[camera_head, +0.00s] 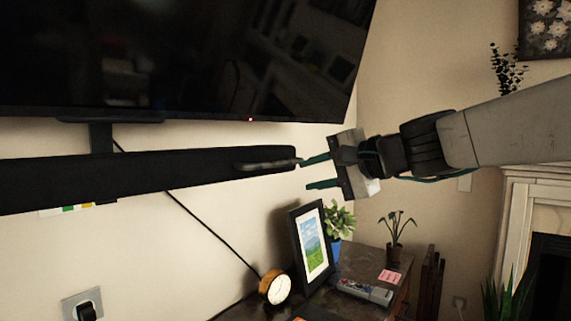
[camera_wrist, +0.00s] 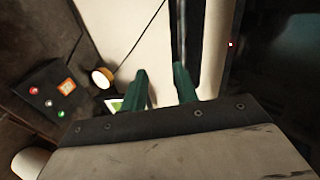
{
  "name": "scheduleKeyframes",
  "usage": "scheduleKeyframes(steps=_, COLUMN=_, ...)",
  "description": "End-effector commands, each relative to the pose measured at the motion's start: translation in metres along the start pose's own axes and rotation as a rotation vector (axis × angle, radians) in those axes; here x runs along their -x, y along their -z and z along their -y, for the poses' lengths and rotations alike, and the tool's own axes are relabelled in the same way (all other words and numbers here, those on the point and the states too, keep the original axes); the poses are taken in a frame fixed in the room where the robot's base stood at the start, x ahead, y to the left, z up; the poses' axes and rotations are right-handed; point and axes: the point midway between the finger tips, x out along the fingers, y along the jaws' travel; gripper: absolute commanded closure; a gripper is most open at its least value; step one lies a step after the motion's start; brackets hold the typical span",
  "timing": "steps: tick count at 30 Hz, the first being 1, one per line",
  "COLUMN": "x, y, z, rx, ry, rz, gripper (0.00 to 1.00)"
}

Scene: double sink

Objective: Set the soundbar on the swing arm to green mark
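The soundbar (camera_head: 130,174) is a long black bar below the TV, on a dark mount at its left. A grey handle-like piece (camera_head: 262,166) shows near its right end. A white strip with a green mark (camera_head: 68,209) shows on the wall under the soundbar at the left, partly hidden by it. My gripper (camera_head: 305,173) is open and empty, its two teal fingers pointing left just off the soundbar's right end. In the wrist view my gripper (camera_wrist: 159,76) shows its fingers apart, the right one beside the dark bar (camera_wrist: 190,30); contact cannot be told.
The TV (camera_head: 190,60) hangs just above. Below are a clock (camera_head: 275,287), a picture frame (camera_head: 311,246), potted plants (camera_head: 396,228) and a remote (camera_head: 364,291) on a dark cabinet. A black cable hangs along the wall. A box with coloured buttons (camera_wrist: 50,98) shows in the wrist view.

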Motion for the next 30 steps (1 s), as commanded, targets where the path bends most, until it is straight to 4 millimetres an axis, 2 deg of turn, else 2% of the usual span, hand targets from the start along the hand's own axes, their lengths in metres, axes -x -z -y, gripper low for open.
scheduleKeyframes(steps=3, x=-0.012, y=0.017, z=0.021, rx=-0.081, ry=0.068, rz=-0.039, gripper=0.7)
scheduleKeyframes(steps=5, x=-0.016, y=0.021, z=0.026, rx=-0.101, ry=0.085, rz=-0.048, gripper=0.7)
scheduleKeyframes(steps=8, x=-0.025, y=0.024, z=0.029, rx=-0.114, ry=0.094, rz=-0.053, gripper=0.7)
scheduleKeyframes(steps=19, x=-0.079, y=0.028, z=0.033, rx=-0.112, ry=0.092, rz=-0.054, gripper=0.7)
scheduleKeyframes(steps=24, x=-0.09, y=0.029, z=0.034, rx=-0.112, ry=0.092, rz=-0.055, gripper=0.7)
scheduleKeyframes(steps=30, x=-0.09, y=0.029, z=0.035, rx=-0.112, ry=0.092, rz=-0.056, gripper=0.7)
